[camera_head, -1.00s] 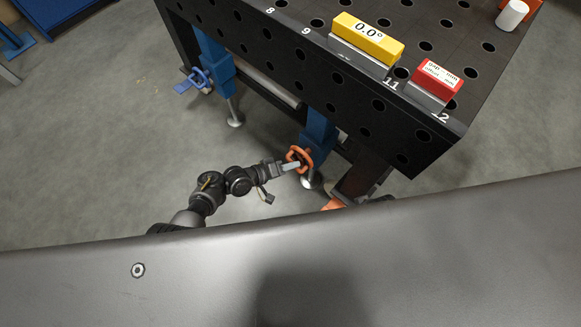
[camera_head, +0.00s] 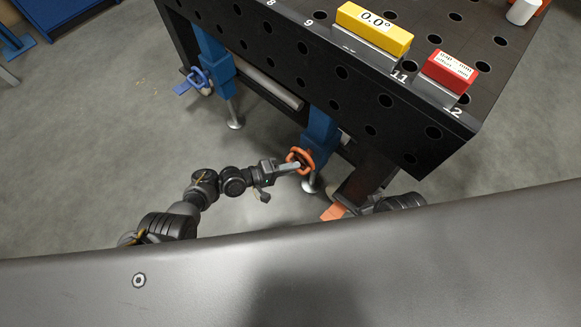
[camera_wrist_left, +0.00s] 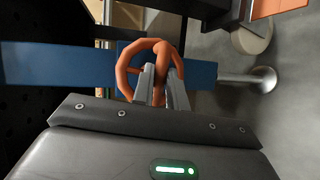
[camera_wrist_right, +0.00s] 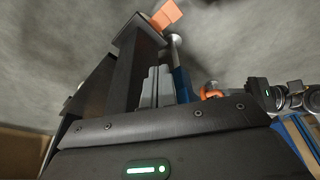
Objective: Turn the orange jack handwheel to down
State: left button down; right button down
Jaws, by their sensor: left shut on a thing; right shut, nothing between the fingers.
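The orange jack handwheel (camera_head: 300,160) is on the blue jack leg (camera_head: 318,135) under the near side of the black table. My left gripper (camera_head: 294,165) reaches it from the left and is shut on it. In the left wrist view the orange handwheel (camera_wrist_left: 127,70) stands upright in front of the leg, with the fingers (camera_wrist_left: 162,78) on its spoke or hub area. In the right wrist view my right gripper (camera_wrist_right: 165,75) is shut and empty. The orange handwheel (camera_wrist_right: 212,91) shows there to its right, partly hidden.
The black perforated table (camera_head: 300,60) overhangs the jack and carries a yellow level reading 0.0° (camera_head: 373,28) and a red block (camera_head: 450,70). An orange foot (camera_head: 334,212) lies near the table's post. Open floor lies left.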

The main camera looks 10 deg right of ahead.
pick_arm(q)
jog(key=c, duration=1.4)
grip_release()
